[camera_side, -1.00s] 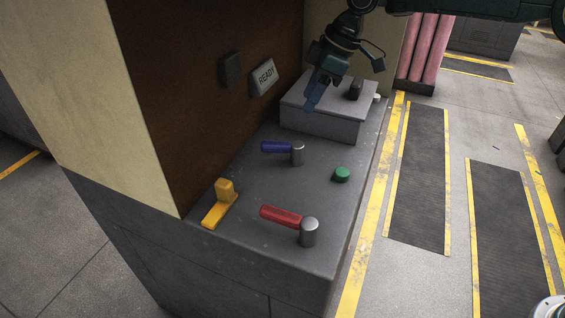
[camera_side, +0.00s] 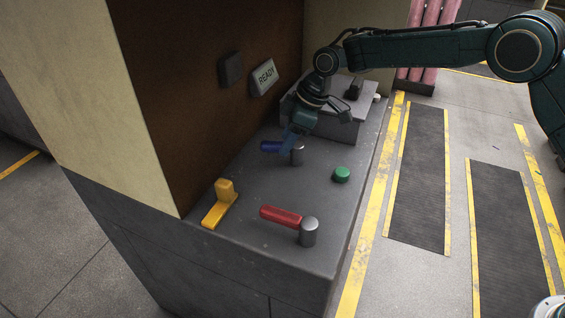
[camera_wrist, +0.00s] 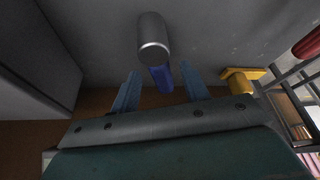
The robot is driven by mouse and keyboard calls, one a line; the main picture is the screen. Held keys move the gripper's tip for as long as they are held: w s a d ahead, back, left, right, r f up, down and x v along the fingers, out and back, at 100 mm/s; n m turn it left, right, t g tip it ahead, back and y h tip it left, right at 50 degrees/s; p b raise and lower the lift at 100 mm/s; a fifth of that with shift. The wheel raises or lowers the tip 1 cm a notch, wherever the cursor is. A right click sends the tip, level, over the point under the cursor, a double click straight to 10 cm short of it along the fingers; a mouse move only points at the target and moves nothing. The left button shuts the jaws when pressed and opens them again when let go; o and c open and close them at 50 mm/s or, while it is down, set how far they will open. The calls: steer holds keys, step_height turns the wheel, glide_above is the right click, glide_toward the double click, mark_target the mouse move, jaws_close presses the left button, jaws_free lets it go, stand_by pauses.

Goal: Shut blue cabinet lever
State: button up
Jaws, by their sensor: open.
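The blue lever (camera_side: 270,146) lies on the grey cabinet top, its handle pointing left from a grey metal pivot post (camera_side: 298,155). My gripper (camera_side: 290,140) is down at the lever, its blue fingers by the handle near the post; the side view hides part of the handle. In the wrist view my gripper (camera_wrist: 158,92) is open, one finger on each side of the blue handle (camera_wrist: 161,78), with the post (camera_wrist: 154,38) just beyond. I cannot tell whether the fingers touch the handle.
A red lever (camera_side: 281,216) with its own post, a yellow lever (camera_side: 220,204) and a green button (camera_side: 342,174) sit nearer on the cabinet top (camera_side: 250,235). A raised grey box (camera_side: 335,127) stands behind. A READY sign (camera_side: 264,77) is on the brown wall.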

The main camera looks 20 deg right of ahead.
steer(key=shift+w+a+f, duration=0.1)
steer(key=shift+f, duration=0.25)
jaws_close()
steer(key=shift+n, duration=0.3)
steer(key=n, duration=0.1)
steer(key=n+g, duration=0.1)
steer(key=n, duration=0.1)
steer(key=shift+s+a+g, duration=0.1)
steer(key=shift+s+g, duration=0.2)
steer(key=shift+s, duration=0.1)
steer(key=shift+s+n+g, duration=0.2)
steer(key=shift+n+g, duration=0.1)
steer(key=shift+n, duration=0.65)
steer(key=shift+s+n+g, duration=0.15)
steer(key=shift+n+g, duration=0.15)
steer(key=shift+n, duration=0.65)
steer(key=shift+s, duration=0.1)
